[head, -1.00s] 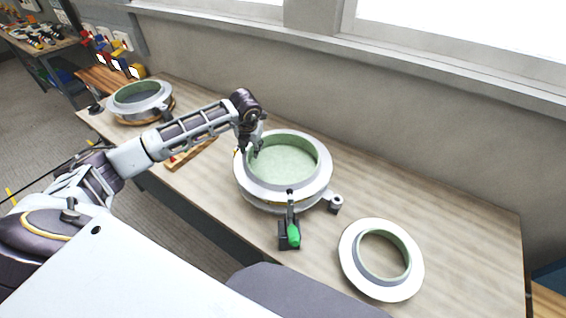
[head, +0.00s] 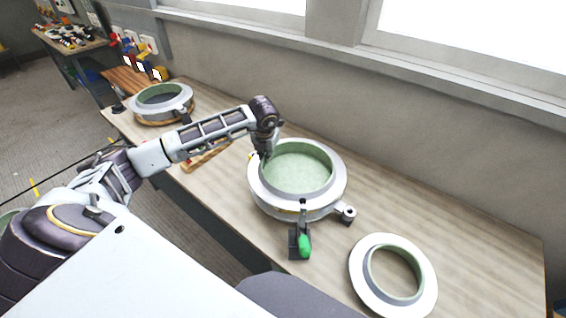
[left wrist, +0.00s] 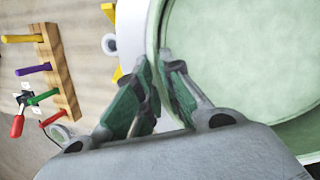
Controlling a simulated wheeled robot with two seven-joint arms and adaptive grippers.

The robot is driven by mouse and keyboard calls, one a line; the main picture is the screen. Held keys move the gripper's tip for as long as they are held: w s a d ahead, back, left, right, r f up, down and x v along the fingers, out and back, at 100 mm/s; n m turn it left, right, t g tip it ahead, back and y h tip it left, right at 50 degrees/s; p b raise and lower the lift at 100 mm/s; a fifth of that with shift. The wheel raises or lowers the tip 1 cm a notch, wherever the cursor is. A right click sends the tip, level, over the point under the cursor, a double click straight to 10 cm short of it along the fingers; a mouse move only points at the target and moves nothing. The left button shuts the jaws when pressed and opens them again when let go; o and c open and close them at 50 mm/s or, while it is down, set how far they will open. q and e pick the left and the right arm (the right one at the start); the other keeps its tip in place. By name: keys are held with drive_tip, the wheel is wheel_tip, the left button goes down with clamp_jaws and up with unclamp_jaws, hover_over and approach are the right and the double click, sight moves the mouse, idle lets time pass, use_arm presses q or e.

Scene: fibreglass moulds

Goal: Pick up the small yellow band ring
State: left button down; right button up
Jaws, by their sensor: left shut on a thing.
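A round grey-white ring mould (head: 334,196) with a pale green inside stands at the middle of the bench, with bits of yellow at its edge. The yellow also shows in the left wrist view (left wrist: 117,73). I cannot tell whether this is a separate yellow band. My left gripper (head: 264,158) is at the mould's far-left side. In the left wrist view my left gripper's fingers (left wrist: 160,95) stand on both sides of the mould's raised rim (left wrist: 154,35), shut on it. My right gripper is out of view.
A toggle clamp with a green handle (head: 305,246) is at the mould's front. A loose white ring (head: 426,283) lies to the right. Another mould (head: 187,107) stands back left. A wooden peg rack (left wrist: 55,65) lies left of the mould.

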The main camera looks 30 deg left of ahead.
use_arm(q)
drive_tip(key=shift+r, duration=0.15)
drive_tip(key=shift+r, duration=0.45)
wheel_tip(320, 180, up, 7)
drive_tip(key=shift+r+b, duration=0.1)
drive_tip(key=shift+b, duration=0.55)
drive_tip(key=shift+r, duration=0.9)
